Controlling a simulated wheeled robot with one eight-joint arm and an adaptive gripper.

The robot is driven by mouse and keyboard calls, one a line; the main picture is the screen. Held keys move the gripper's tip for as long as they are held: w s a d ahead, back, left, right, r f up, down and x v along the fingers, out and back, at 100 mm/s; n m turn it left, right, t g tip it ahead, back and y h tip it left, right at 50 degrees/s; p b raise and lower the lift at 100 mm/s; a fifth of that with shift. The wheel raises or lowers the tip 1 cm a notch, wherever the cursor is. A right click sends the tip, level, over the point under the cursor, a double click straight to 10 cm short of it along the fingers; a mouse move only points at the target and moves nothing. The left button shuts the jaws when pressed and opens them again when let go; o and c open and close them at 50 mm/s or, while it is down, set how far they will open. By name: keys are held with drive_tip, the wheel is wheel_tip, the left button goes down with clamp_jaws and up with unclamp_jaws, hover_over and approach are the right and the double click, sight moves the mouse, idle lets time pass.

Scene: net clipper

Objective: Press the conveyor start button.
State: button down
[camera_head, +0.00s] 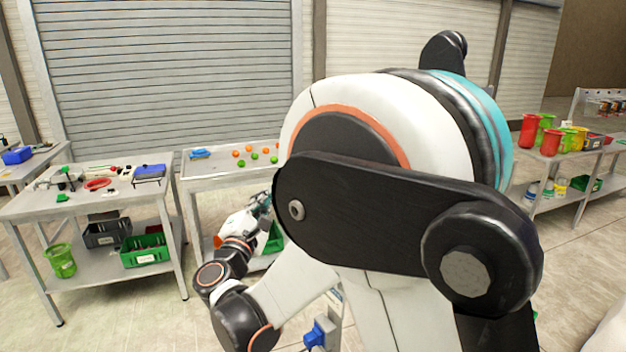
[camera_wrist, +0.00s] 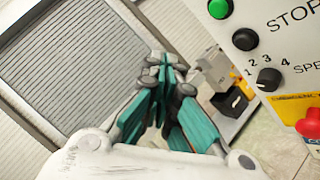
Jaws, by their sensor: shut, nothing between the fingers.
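In the wrist view a pale control panel fills the upper right, tilted in the picture. A green button (camera_wrist: 219,8) sits at the top edge, its label out of frame. Below it are a black button (camera_wrist: 245,39) beside the word STOP and a black speed knob (camera_wrist: 269,78) with numbers. A red emergency button (camera_wrist: 310,125) is at the right edge. My gripper (camera_wrist: 168,66) is shut and empty, its teal fingers together, left of the panel and apart from the green button in the picture. In the head view my gripper (camera_head: 264,202) shows small, partly hidden by my arm.
In the head view a table with orange and green balls (camera_head: 251,149) stands behind my gripper. A left table (camera_head: 40,207) holds tools, with bins and a green bucket (camera_head: 60,261) below. Red and green cups (camera_head: 530,131) stand on the right table. Floor is clear at front left.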

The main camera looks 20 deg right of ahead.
drive_tip(key=w+d, duration=0.2)
drive_tip(key=d, duration=0.6)
drive_tip(key=shift+d+p, duration=0.3)
idle(1.5)
drive_tip(key=shift+w+d, duration=0.1)
drive_tip(key=shift+d, duration=0.3)
